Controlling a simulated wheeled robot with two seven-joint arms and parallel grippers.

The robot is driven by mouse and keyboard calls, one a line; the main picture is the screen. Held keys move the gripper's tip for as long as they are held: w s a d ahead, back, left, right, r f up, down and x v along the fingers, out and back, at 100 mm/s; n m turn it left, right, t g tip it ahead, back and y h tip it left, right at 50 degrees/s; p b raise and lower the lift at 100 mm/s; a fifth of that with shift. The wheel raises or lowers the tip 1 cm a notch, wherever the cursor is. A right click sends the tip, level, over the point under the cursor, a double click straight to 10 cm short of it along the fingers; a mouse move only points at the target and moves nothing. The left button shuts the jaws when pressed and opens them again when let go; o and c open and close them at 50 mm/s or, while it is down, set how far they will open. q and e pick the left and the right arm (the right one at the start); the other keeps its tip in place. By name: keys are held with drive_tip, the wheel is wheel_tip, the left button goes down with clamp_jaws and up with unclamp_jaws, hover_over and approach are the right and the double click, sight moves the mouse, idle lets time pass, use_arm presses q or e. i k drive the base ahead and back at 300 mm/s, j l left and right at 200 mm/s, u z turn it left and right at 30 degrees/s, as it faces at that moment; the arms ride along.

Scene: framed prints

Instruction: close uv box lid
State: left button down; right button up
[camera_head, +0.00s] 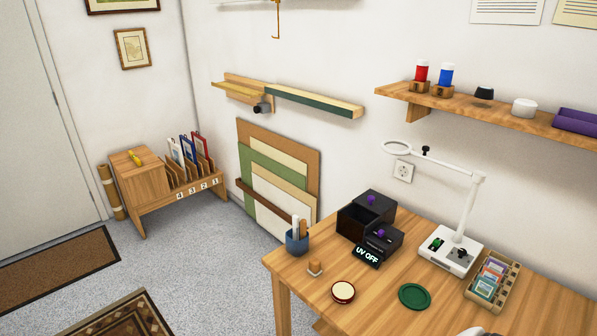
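The black UV box (350,221) stands on the wooden table, near its back edge. Its boxy rear part has a purple knob on top, and a lower black part with another purple knob sits in front of it to the right. I cannot tell clearly from this angle which part is the lid or how far open it is. A small sign (367,256) reading "UV OFF" is at the front of the box.
The wooden table (386,280) also holds a pen cup (297,242), a small wooden stamp-like piece (315,269), a round cream-topped tin (343,292), a green disc (414,296), a white magnifier lamp (451,251) and a card tray (493,285). A wall shelf (500,117) is above.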

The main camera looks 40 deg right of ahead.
sight(376, 203)
drive_tip(key=i, duration=0.85)
drive_tip(key=i+z, duration=0.15)
drive_tip(key=i, duration=0.65)
drive_tip(key=i+z, duration=0.4)
drive_tip(key=i+j+z, duration=0.1)
drive_tip(key=z, duration=0.3)
drive_tip(key=i+j+z, duration=0.2)
drive_tip(key=i+z, duration=0.2)
